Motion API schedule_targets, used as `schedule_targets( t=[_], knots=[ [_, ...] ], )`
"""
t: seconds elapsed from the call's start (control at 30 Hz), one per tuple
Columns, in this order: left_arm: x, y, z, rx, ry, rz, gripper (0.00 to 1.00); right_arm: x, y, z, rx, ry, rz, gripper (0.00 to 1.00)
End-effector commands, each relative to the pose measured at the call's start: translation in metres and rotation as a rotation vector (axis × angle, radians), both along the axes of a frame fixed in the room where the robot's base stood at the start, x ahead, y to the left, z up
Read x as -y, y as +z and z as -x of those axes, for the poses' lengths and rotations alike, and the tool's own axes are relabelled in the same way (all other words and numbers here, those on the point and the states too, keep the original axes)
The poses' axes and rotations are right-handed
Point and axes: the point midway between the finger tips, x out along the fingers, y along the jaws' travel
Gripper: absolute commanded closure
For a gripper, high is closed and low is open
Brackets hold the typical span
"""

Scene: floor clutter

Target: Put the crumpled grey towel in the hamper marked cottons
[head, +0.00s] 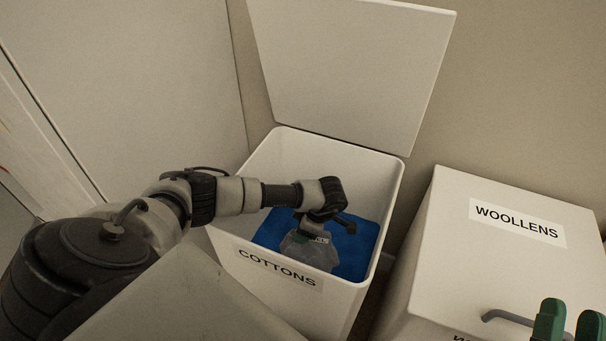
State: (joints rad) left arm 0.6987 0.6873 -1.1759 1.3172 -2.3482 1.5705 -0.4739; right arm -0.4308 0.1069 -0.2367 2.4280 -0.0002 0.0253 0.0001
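The hamper marked COTTONS (236,232) stands in the middle with its lid (350,75) raised. My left arm reaches over its rim from the left. The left gripper (308,252) points down inside the hamper, above blue material (358,245).
A second hamper marked WOOLLENS (455,215) stands to the right with its lid shut and a grey handle (512,318) at its front. My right fingers show in front of it. Walls stand close behind and to the left.

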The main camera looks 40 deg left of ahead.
Motion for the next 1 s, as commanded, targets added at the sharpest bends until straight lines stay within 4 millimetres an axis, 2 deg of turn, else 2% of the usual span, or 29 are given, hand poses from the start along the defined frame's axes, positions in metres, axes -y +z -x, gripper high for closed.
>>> schedule_targets(
  t=[0.27,0.5,0.7,1.0],
  knots=[
    [0.003,0.01,-0.002,0.0,0.0,0.0,0.45,0.001,-0.006,-0.003,-0.068,-0.005,0.019,0.62],
    [0.015,0.044,-0.008,0.002,-0.002,0.001,0.45,0.005,-0.037,-0.009,-0.323,-0.019,0.087,0.62],
    [0.027,0.073,-0.014,0.002,-0.002,0.0,0.45,0.012,-0.066,-0.005,-0.548,-0.033,0.145,0.62],
    [0.037,0.098,-0.018,0.001,0.0,0.0,0.45,0.018,-0.092,0.005,-0.739,-0.044,0.193,0.62]
  ],
)
